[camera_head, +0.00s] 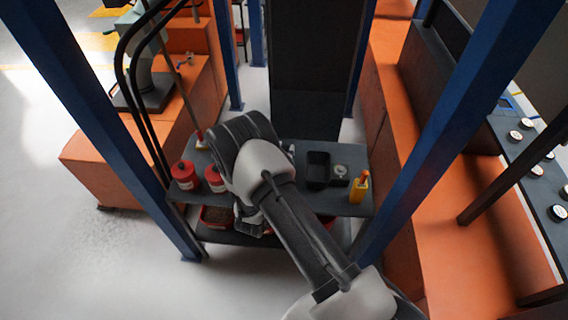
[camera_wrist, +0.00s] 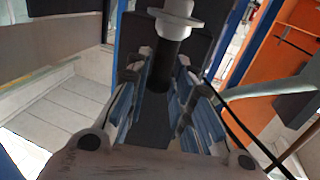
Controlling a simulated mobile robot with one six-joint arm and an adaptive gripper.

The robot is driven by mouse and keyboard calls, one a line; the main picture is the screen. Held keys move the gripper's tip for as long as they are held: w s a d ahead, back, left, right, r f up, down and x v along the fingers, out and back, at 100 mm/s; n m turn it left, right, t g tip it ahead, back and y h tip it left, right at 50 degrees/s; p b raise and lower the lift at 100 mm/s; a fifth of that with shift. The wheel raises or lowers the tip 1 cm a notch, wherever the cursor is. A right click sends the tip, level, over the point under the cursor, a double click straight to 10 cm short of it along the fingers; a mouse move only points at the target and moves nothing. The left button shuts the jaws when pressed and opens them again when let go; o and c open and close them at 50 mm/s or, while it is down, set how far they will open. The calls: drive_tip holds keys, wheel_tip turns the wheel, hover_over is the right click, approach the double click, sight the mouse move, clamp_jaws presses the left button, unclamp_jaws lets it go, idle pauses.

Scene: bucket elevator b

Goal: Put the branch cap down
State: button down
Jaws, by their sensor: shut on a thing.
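The branch cap (camera_wrist: 178,14) shows at the top of the wrist view as a pale, round flanged piece with a dark cylindrical body below it. My gripper (camera_wrist: 160,68) has its two fingers closed on the dark body, one on each side. The pale flange sticks out beyond the fingertips. In the head view my gripper (camera_head: 250,220) hangs below the wrist at the near edge of the dark cart; the cap cannot be made out there, and its clearance from any surface cannot be told.
The dark two-level cart (camera_head: 345,205) carries red canisters (camera_head: 186,175) at left. A black open bin (camera_head: 318,168), a small gauge (camera_head: 340,172) and a yellow bottle (camera_head: 359,186) stand at right. Blue posts (camera_head: 465,110) flank it. A red bin (camera_head: 217,217) sits on the lower shelf.

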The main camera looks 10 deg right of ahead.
wheel_tip(320, 180, up, 25)
drive_tip(key=s+n+t+y, duration=0.1)
drive_tip(key=n+t+y, duration=0.2)
drive_tip(key=n+y, duration=0.3)
drive_tip(key=y+p, duration=0.1)
drive_tip(key=y, duration=0.2)
drive_tip(key=shift+s+r+n+y, duration=0.2)
drive_tip(key=shift+n+y, duration=0.1)
drive_tip(key=shift+y, duration=0.1)
drive_tip(key=shift+d, duration=0.15)
